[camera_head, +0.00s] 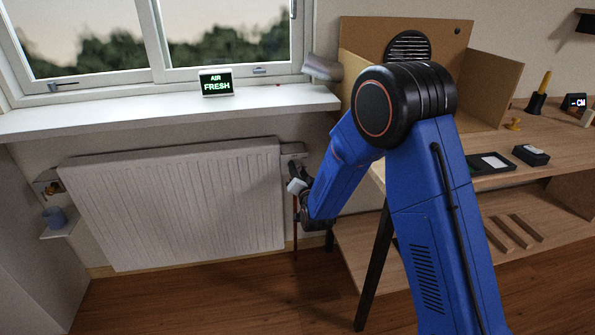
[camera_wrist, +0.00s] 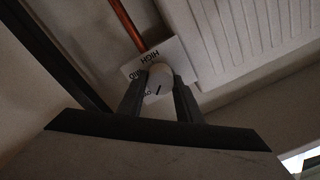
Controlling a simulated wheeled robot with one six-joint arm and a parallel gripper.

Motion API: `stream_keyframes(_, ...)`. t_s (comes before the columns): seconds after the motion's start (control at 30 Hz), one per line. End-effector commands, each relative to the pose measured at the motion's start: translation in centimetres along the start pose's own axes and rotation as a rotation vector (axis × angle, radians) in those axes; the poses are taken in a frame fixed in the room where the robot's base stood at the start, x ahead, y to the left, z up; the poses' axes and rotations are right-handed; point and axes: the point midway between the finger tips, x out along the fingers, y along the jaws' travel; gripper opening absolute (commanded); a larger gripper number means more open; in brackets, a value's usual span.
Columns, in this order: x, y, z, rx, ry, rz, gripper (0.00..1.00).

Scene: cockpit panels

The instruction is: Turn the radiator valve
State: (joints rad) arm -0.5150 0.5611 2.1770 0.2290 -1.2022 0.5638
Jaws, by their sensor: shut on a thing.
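The radiator valve is a round white knob (camera_wrist: 159,79) with a dark pointer mark, in the wrist view. In the head view my gripper (camera_head: 298,187) is at the right end of the white radiator (camera_head: 185,205), where my arm hides most of the valve. The radiator also shows in the wrist view (camera_wrist: 245,35).
A copper pipe (camera_wrist: 126,22) runs up to the plate. The windowsill (camera_head: 150,117) with an "AIR FRESH" display (camera_head: 216,83) is above the radiator. A wooden workbench (camera_head: 480,165) stands close at the right of my arm. The floor (camera_head: 190,305) in front of the radiator is clear.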

Motion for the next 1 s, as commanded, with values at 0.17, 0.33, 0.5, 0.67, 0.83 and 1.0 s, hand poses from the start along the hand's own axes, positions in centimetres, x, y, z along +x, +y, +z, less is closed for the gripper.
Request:
stream_keyframes(0.17, -0.06, 0.11, 0.11, 0.1, 0.001, 0.003, 0.09)
stream_keyframes(0.33, -0.06, 0.13, 0.12, 0.161, 0.003, 0.003, 0.09)
stream_keyframes(0.5, -0.07, 0.14, 0.12, 0.191, 0.004, 0.003, 0.09)
stream_keyframes(0.67, -0.07, 0.14, 0.13, 0.199, 0.004, 0.004, 0.09)
stream_keyframes(0.83, -0.08, 0.15, 0.13, 0.199, 0.004, 0.004, 0.09)
stream_keyframes(1.0, -0.08, 0.15, 0.13, 0.198, 0.004, 0.004, 0.46)
